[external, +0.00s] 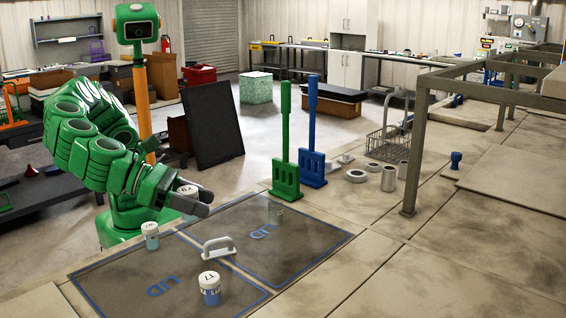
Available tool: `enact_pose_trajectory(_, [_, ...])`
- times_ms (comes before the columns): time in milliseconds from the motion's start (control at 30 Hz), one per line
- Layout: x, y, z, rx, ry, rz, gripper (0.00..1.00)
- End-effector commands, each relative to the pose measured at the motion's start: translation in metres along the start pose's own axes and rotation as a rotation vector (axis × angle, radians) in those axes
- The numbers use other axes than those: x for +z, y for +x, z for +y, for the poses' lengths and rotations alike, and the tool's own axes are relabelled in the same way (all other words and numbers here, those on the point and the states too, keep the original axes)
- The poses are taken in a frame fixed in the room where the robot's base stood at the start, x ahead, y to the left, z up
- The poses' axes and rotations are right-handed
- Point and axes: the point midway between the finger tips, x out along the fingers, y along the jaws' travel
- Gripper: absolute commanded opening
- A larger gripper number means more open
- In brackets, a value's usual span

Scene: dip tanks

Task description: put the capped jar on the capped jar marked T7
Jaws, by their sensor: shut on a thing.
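The jar marked T7 (210,290) stands upright on the near dark panel, with a white cap and a blue-and-white body. My gripper (198,199) is above and behind it, over the panel's far left side. My gripper is shut on a capped jar (187,189); its white top with a small dark mark shows between the fingers, and its body is mostly hidden. Another white-capped jar (151,238) stands upright at the far left edge of the same panel, just below my gripper.
A pale raised handle (217,246) sits between the two blue-outlined panels marked LID. Green (286,176) and blue (312,168) paddles stand upright behind. A metal frame (413,160) rises at right.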

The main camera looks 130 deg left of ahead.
Motion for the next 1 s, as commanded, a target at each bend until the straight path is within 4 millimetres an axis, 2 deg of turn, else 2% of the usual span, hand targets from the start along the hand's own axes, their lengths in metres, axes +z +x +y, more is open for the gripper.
enact_pose_trajectory(133, [-0.005, 0.014, -0.014, 0.002, 0.001, 0.003, 0.16])
enact_pose_trajectory(500, [-0.037, 0.048, -0.043, 0.001, 0.002, 0.002, 0.16])
enact_pose_trajectory(867, [-0.046, 0.059, -0.052, 0.0, 0.001, 0.001, 0.16])
enact_pose_trajectory(1000, [-0.061, 0.066, -0.053, 0.001, 0.003, 0.001, 0.16])
